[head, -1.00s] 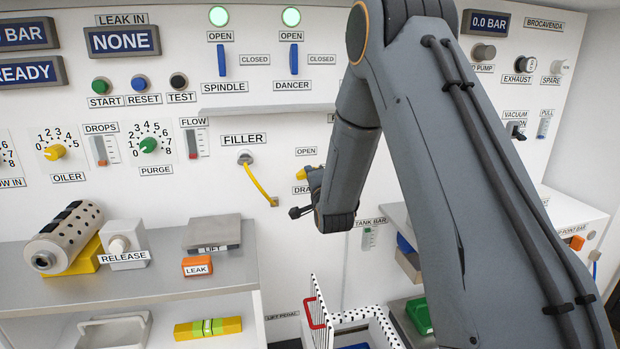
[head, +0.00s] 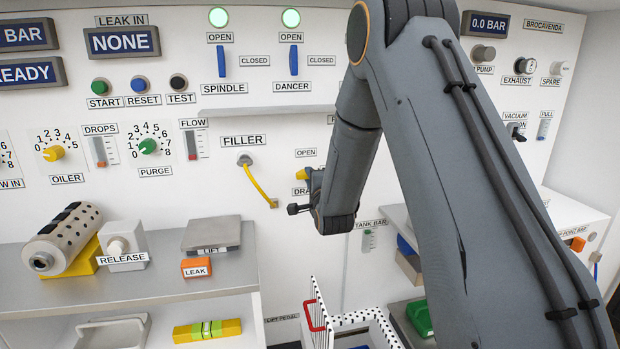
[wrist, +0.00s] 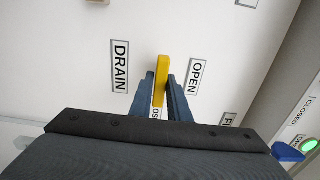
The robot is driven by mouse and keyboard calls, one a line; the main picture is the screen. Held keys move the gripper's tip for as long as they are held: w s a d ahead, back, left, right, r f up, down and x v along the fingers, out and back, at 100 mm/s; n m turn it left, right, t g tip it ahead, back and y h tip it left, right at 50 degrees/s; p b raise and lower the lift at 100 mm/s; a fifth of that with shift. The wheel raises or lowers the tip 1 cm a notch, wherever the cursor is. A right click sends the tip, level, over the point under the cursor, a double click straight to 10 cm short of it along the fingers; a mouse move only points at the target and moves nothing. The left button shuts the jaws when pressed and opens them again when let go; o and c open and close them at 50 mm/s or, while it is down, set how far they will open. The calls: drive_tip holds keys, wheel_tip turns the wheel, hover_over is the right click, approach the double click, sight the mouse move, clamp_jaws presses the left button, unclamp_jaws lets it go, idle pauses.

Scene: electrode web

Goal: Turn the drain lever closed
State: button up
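The yellow drain lever (wrist: 162,80) shows in the wrist view between the two fingers of my gripper (wrist: 161,92). A narrow gap seems to show beside it, and I see no clear grip. In the head view the lever (head: 304,172) is a small yellow piece left of my wrist, roughly level. My gripper and arm hide the rest of it there.
A ledge (head: 265,110) juts out above. A grey shelf (head: 130,285) stands lower left, and a white dotted bin (head: 350,322) is below. The wall close around the lever is clear.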

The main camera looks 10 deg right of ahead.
drive_tip(key=o, duration=0.3)
drive_tip(key=shift+s, duration=0.1)
drive_tip(key=s, duration=0.7)
drive_tip(key=shift+s, duration=0.3)
drive_tip(key=s+f+n+g+p, duration=0.1)
drive_tip(key=s+n+g+p, duration=0.3)
drive_tip(key=s+n+g, duration=0.5)
drive_tip(key=s+n+g+p, duration=0.3)
drive_tip(key=s+n+g, duration=0.6)
drive_tip(key=s, duration=2.2)
drive_tip(key=shift+s+a+f+p, duration=0.15)
drive_tip(key=shift+s+f+p, duration=0.05)
drive_tip(key=shift+f+p, duration=0.2)
